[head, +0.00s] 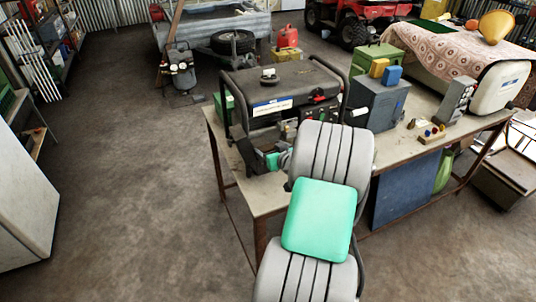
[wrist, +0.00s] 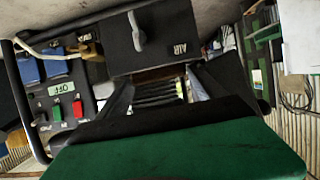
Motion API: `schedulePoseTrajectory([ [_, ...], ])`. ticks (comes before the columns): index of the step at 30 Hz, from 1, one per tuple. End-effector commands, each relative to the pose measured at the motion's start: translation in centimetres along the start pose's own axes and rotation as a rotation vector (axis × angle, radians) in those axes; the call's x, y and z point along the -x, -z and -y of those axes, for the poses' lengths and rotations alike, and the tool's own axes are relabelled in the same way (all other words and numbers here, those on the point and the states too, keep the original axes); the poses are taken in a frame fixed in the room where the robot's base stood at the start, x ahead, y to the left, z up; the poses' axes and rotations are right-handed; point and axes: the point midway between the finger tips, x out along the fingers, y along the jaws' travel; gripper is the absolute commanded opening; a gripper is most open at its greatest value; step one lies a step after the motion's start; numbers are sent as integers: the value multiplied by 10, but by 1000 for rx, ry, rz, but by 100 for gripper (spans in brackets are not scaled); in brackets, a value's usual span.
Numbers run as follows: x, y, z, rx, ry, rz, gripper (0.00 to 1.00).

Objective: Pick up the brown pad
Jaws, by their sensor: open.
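I cannot pick out the brown pad for sure in either view. A small tan-brown block (head: 289,128) shows at the front of the generator, partly hidden by my arm; I cannot tell whether it is the pad. My gripper (head: 258,158) is low over the near left end of the workbench (head: 268,198), in front of the generator (head: 290,88). In the wrist view my gripper (wrist: 162,90) has its dark fingers spread apart. A dark ribbed surface and a thin brown strip (wrist: 150,74) show between them. I see nothing held.
A grey-blue box (head: 375,102) with yellow and blue blocks on top stands right of the generator. A small wooden board with knobs (head: 432,135) lies on the bench's right part. Open floor (head: 130,200) lies left.

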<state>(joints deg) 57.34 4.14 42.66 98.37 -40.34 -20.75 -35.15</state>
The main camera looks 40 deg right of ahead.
Motion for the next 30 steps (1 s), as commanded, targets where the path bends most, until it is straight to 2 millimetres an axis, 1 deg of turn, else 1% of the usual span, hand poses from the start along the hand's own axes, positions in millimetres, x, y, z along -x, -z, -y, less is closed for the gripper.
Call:
schedulePoseTrajectory([
  [2,0,0,0,0,0,0,77],
  [17,0,0,0,0,0,0,36],
  [18,0,0,0,0,0,0,34],
  [23,0,0,0,0,0,0,34],
  [25,1,3,0,1,0,-2,34],
  [28,6,17,0,4,0,-5,34],
  [30,12,31,0,5,-1,-6,34],
])
